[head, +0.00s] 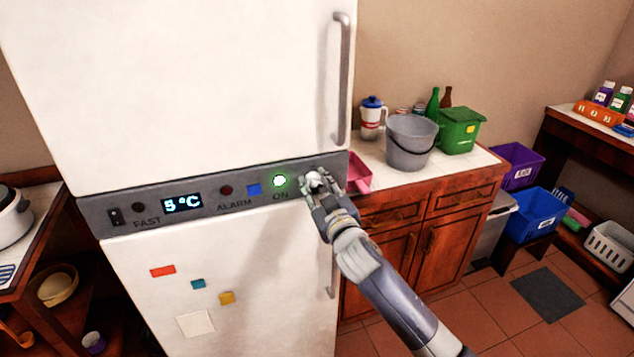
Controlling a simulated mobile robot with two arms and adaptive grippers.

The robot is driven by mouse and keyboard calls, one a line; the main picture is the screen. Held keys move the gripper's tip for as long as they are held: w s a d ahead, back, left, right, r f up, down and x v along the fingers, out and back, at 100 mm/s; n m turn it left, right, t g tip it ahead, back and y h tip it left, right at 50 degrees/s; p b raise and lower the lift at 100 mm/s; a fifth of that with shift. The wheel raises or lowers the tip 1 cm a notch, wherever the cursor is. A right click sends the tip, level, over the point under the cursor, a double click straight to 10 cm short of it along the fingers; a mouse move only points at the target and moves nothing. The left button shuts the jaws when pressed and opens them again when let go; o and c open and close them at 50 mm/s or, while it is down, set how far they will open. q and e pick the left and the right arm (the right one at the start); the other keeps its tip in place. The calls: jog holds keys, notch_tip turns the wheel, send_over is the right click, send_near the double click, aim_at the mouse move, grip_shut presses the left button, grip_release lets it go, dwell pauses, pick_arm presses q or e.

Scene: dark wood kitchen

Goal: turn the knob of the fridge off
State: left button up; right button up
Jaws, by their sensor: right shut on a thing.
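The white fridge (180,90) stands upright in the head view, with a grey control panel (155,212) across its middle. The panel has a lit display (182,203) reading 5°C, a FAST switch at left, an ALARM light and a glowing green light (279,181) above the word ON. My right gripper (318,182) is at the right end of the panel, shut on the knob (315,178), which its fingers mostly hide. The knob's exact angle cannot be told. My left gripper is not in view.
Right of the fridge, a wooden cabinet (400,240) carries a grey bucket (411,142) and a green bin (460,129). Fridge handles (342,80) stick out at the right edge of the doors. The tiled floor at lower right is partly clear.

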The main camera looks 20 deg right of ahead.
jog(key=n+p, duration=0.1)
jog(key=n, duration=0.4)
jog(key=shift+r+n+p, duration=0.1)
jog(key=shift+n+p, duration=0.3)
jog(key=n+p, duration=0.2)
jog(key=n, duration=0.4)
jog(key=n+p, duration=0.2)
jog(key=n, duration=0.4)
jog(key=shift+n, duration=0.3)
jog(key=shift+f+n+p, duration=0.2)
jog(key=shift+n+p, duration=0.9)
jog(key=shift+n, duration=1.5)
jog(key=o, duration=1.1)
jog(key=s, duration=1.2)
jog(key=shift+d, duration=0.2)
